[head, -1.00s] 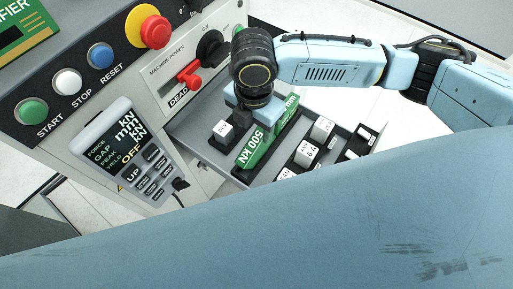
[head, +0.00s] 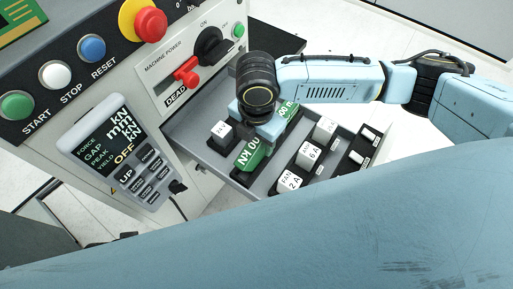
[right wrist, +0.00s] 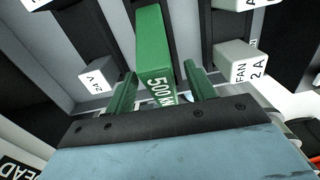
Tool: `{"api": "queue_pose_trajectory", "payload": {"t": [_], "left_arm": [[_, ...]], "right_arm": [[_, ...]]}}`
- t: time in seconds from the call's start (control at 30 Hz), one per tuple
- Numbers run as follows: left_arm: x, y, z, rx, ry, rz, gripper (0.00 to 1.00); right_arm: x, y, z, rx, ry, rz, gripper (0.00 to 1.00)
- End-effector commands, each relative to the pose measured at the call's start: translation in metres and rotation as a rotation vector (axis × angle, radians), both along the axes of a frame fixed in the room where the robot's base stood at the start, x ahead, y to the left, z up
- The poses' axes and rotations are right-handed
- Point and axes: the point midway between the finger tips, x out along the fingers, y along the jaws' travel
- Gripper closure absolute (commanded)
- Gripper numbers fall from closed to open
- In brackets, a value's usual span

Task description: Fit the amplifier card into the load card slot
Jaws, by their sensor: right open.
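A green card marked 500 kN (head: 249,156) stands in the grey tray (head: 210,163); I take it to be the amplifier card. In the right wrist view the card (right wrist: 151,45) runs up between the fingers. My right gripper (head: 256,137) is over the card and covers its middle. Its fingers are open, one on each side of the card, with gaps visible. A green and yellow piece of the panel (head: 14,27) shows at the top left, cut off by the frame. I cannot make out the load card slot. My left gripper is not in view.
White-topped blocks share the tray: a 24 V one (head: 222,130) left of the card, and FAN 6 A (head: 309,153) and FAN 2 A (head: 289,181) on its right. A handset (head: 118,150) and red dead switch (head: 187,74) are on the machine front.

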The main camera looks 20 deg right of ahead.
Motion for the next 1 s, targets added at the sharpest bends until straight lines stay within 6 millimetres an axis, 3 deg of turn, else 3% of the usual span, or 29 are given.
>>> {"api": "queue_pose_trajectory", "payload": {"t": [0.07, 0.47, 1.0], "left_arm": [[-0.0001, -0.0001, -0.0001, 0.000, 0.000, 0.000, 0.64], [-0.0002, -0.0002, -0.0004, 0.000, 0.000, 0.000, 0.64], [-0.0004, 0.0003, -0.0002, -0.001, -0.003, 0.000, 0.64]], "right_arm": [[-0.0001, 0.0002, 0.0001, 0.000, 0.000, 0.000, 0.48], [-0.0002, 0.0002, 0.0002, 0.001, 0.001, 0.000, 1.00], [0.0004, 0.0004, 0.0080, 0.001, -0.002, 0.000, 1.00]]}}
